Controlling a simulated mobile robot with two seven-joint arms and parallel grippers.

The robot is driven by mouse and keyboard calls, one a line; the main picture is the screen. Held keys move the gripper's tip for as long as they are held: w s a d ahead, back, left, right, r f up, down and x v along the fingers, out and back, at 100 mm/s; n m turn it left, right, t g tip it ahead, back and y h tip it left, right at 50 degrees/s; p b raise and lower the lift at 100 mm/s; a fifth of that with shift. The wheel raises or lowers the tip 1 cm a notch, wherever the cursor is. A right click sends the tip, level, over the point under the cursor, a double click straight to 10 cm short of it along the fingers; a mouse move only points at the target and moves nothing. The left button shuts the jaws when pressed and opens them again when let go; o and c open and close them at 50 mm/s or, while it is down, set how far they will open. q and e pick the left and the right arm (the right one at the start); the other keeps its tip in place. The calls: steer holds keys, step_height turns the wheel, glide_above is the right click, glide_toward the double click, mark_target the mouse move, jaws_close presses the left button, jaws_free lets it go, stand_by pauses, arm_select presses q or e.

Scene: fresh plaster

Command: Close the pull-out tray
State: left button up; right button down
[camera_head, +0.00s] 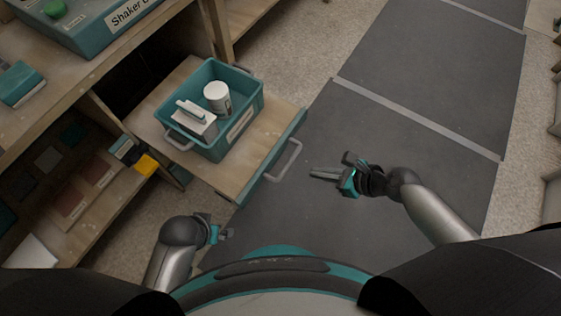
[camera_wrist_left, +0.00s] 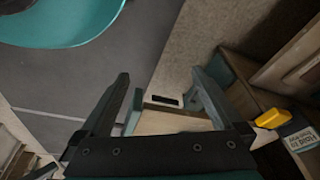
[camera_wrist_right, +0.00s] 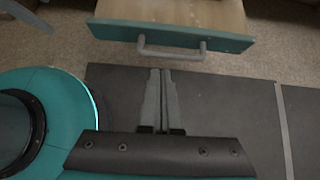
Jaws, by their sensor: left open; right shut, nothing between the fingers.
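The pull-out tray (camera_head: 262,125) is a wooden board with a teal front edge and a grey bar handle (camera_head: 286,160). It sticks out from the workbench over the floor. A teal bin (camera_head: 243,122) with a white canister (camera_head: 217,97) and a white box-like item (camera_head: 196,121) stands on it. My right gripper (camera_head: 312,173) is shut and empty, to the right of the handle and apart from it. In the right wrist view the handle (camera_wrist_right: 171,52) lies beyond the fingertips (camera_wrist_right: 161,72). My left gripper (camera_head: 230,234) is open and empty, below the tray's near corner; its fingers (camera_wrist_left: 160,75) show spread in the left wrist view.
A lower shelf (camera_head: 75,200) at left holds flat samples and a yellow-ended item (camera_head: 146,164). A teal case (camera_head: 85,25) lies on the benchtop. Dark floor mats (camera_head: 430,60) to the right are clear.

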steer(key=b, duration=0.7)
glide_toward(272, 161)
steer(key=f, duration=0.1)
steer(key=w+a+f, duration=0.1)
steer(key=f, duration=0.1)
steer(key=a+f, duration=0.1)
steer(key=shift+w+a+f, duration=0.1)
steer(key=shift+w+f, duration=0.1)
steer(key=shift+w, duration=0.2)
arm_select(q)
steer(key=w+d+r+t, duration=0.1)
steer(key=w+r+t, duration=0.1)
steer(key=r, duration=0.4)
steer(key=w+d+r+t+h, duration=0.1)
steer(key=w+r+t, duration=0.1)
steer(key=r, duration=0.3)
steer(key=shift+w+d+r, duration=0.35)
steer(key=shift+w+d, duration=0.05)
steer(key=shift+w, duration=0.25)
arm_select(e)
steer(key=shift+w+a+r, duration=0.1)
steer(key=shift+w+a, duration=0.3)
steer(key=shift+a, duration=0.2)
